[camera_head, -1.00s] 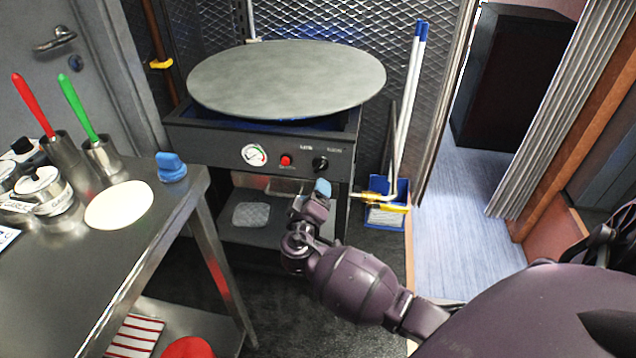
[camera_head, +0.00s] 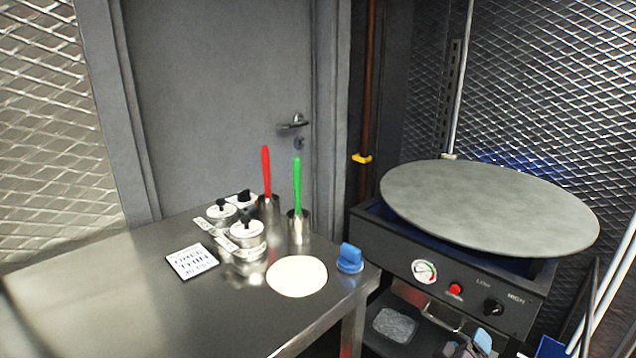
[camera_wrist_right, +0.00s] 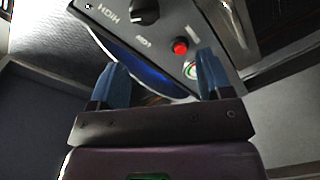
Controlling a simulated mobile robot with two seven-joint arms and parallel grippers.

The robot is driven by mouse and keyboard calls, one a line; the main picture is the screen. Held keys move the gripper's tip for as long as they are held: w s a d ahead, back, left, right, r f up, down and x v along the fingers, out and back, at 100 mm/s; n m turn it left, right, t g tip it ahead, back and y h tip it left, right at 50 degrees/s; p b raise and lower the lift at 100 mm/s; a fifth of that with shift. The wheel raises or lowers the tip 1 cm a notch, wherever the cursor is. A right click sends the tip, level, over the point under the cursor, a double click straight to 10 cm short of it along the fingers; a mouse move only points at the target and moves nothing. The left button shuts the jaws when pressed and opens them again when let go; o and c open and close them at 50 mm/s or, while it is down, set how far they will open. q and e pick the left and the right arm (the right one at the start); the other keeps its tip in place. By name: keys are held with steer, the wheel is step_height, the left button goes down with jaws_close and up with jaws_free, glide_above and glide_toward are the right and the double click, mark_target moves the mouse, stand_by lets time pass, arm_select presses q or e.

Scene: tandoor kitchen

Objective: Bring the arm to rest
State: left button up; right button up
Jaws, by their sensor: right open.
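My right gripper (camera_head: 482,343) shows at the bottom edge of the head view, low in front of the griddle stand. In the right wrist view my right gripper (camera_wrist_right: 162,78) has its two blue fingers apart, with nothing between them. The control panel (camera_wrist_right: 160,25) with a black knob and a red button lies beyond the fingers. Most of the right arm is below the head view's frame. My left gripper is in neither view.
A round grey griddle (camera_head: 490,205) sits on the black stand at right. The steel table (camera_head: 110,295) at left holds a flatbread (camera_head: 297,276), a blue object (camera_head: 350,258), steel pots (camera_head: 247,238), a printed card (camera_head: 192,261), and red-handled (camera_head: 266,172) and green-handled (camera_head: 297,185) tools in cups.

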steer(key=w+a+n+t+y, duration=0.1)
steer(key=a+n+y, duration=0.1)
steer(key=a+y, duration=0.35)
steer(key=s+a+y+p, duration=0.35)
steer(key=s+y, duration=0.25)
steer(key=s, duration=0.2)
arm_select(q)
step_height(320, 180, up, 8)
steer(key=p, duration=0.5)
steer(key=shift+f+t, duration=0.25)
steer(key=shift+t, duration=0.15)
arm_select(e)
steer(key=s+d+f+m+g, duration=0.1)
steer(key=s+m+g, duration=0.1)
steer(key=s, duration=2.3)
steer(key=shift+s+d+f+m+y, duration=0.3)
steer(key=shift+s+m+y, duration=0.15)
steer(key=shift+m, duration=0.25)
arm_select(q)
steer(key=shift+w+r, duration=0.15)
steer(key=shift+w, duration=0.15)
arm_select(e)
steer(key=shift+a, duration=0.1)
steer(key=shift+c, duration=0.4)
